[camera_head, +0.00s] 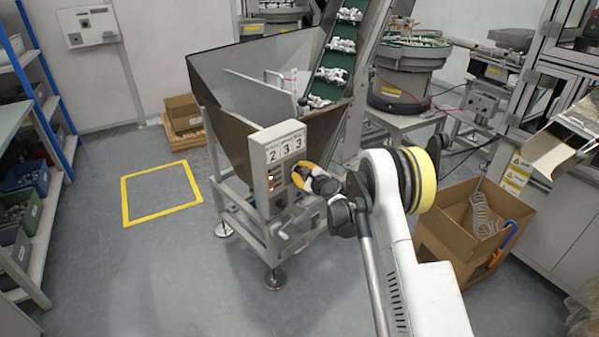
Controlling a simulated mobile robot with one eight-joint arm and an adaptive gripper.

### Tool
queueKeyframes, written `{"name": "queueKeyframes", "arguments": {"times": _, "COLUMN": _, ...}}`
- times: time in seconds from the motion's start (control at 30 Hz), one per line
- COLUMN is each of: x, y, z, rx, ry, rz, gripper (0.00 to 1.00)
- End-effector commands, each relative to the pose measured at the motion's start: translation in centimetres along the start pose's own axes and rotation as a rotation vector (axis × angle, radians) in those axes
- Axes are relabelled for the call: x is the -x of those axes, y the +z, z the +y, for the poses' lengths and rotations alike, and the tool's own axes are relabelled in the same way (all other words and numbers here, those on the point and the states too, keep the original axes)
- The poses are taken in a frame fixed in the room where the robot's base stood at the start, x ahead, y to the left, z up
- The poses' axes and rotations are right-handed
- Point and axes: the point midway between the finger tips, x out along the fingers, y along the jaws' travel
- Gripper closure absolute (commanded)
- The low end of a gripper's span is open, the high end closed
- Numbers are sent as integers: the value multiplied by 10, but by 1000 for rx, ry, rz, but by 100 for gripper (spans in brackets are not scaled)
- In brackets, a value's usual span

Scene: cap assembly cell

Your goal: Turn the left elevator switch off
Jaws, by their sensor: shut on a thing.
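The elevator's control box (260,150) is a light grey upright panel on the front of the metal hopper (225,130). It carries the digits 2 3 3 and small lit yellow and red lamps below them. My gripper (297,176) is against the right part of the box's face, below the digits, with its yellow-marked fingers shut on the switch there. The switch itself is hidden behind the fingers, so its position cannot be told. A dark knob (281,201) shows lower on the box, left of and below my gripper.
The green elevator belt (335,75) carries white parts up behind the hopper. An open cardboard box (455,245) stands on the floor right of my arm. Shelves (45,205) line the left side.

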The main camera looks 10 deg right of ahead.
Motion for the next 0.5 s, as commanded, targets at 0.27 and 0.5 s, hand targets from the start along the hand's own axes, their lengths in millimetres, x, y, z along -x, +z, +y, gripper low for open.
{"name": "queueKeyframes", "arguments": {"times": 0.27, "x": 0, "y": 0, "z": 0, "rx": 0, "ry": 0, "rz": 0, "gripper": 52}}
{"name": "queueKeyframes", "arguments": {"times": 0.5, "x": 7, "y": 0, "z": -1, "rx": -1, "ry": -1, "rz": 1, "gripper": 52}}
